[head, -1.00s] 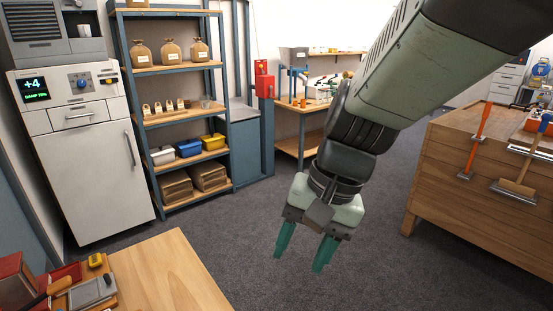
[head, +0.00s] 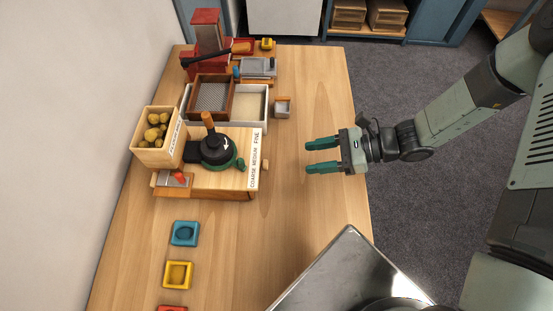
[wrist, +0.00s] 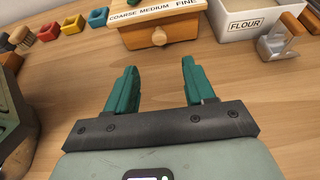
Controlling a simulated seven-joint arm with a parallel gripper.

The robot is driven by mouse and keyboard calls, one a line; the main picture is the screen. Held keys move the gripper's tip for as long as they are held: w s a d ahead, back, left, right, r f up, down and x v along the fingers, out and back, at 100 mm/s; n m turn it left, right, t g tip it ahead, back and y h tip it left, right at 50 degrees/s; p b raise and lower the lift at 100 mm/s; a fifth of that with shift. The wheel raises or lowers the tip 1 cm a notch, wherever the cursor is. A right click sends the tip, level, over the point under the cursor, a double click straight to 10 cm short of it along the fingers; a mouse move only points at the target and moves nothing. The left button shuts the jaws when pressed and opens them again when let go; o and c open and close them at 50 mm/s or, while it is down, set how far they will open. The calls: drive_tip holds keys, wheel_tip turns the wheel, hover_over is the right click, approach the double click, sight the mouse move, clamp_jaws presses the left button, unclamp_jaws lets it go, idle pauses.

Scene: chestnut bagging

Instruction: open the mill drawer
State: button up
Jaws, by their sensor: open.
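The mill (head: 215,150) stands on the wooden table, with a dark top, an upright wooden handle and a base marked COARSE, MEDIUM, FINE. In the wrist view the mill drawer (wrist: 183,33) shows below that label, with a round wooden knob (wrist: 159,37) on its front. The drawer looks shut. In the head view the knob (head: 265,165) sticks out at the right side of the base. My gripper (head: 307,157) is open and empty, to the right of the knob and apart from it. In the wrist view its teal fingers (wrist: 157,85) point toward the drawer front.
A crate of chestnuts (head: 157,136) stands left of the mill. The FLOUR bin (wrist: 245,24) and a small metal scoop (wrist: 277,45) are beside it. Coloured square dishes (head: 184,233) lie in front. A metal tray (head: 350,270) is at the near edge. The table between gripper and knob is clear.

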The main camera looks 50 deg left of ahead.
drive_tip(key=x, duration=1)
drive_tip(key=shift+s+a+f, duration=0.15)
drive_tip(key=shift+s+a, duration=0.05)
drive_tip(key=shift+a, duration=0.05)
clamp_jaws()
